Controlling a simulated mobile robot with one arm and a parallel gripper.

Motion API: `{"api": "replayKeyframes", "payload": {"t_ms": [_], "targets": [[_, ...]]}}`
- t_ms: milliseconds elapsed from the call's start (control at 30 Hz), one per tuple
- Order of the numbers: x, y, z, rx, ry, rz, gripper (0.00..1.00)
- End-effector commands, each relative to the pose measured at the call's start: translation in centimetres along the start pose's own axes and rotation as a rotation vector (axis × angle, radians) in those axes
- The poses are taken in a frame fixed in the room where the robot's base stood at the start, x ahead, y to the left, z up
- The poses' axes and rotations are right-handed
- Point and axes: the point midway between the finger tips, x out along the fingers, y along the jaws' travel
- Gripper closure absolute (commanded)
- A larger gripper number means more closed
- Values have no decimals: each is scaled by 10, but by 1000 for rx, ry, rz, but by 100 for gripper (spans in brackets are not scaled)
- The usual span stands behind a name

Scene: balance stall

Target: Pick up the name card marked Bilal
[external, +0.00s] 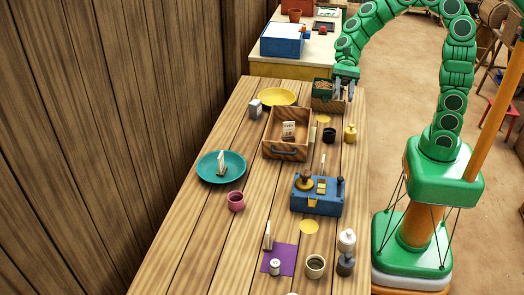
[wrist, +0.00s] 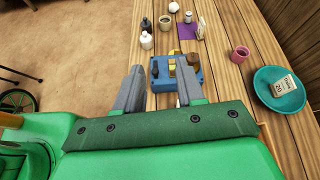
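Several small pale cards stand on the stall. One card (external: 289,130) is in the wooden drawer box (external: 287,154). Another card (external: 222,164) stands on the teal plate (external: 208,177); it also shows in the wrist view (wrist: 283,86), with printing too small to read surely. A third card (external: 268,236) stands by the purple cloth (external: 288,256), seen thin from the side. I cannot tell which is marked Bilal. My gripper (external: 345,90) is at the far right of the table, above its surface. In the wrist view its fingers (wrist: 159,68) are apart, with nothing between them.
A blue balance-like device (external: 317,205) stands mid-table at right. A pink cup (external: 236,201), yellow plate (external: 277,96), black pot (external: 329,135) and brass weight (external: 350,133) stand around. A green-rimmed crate (external: 322,90) is beside my gripper. The table's left front is clear.

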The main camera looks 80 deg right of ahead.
Motion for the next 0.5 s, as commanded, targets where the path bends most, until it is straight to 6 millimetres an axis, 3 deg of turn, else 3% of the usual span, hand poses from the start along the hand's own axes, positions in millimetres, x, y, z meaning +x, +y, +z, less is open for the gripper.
{"api": "replayKeyframes", "payload": {"t_ms": [200,500], "targets": [[-8,-32,-11,155,-81,-73,62],[23,-22,-68,148,-75,-67,62]]}}
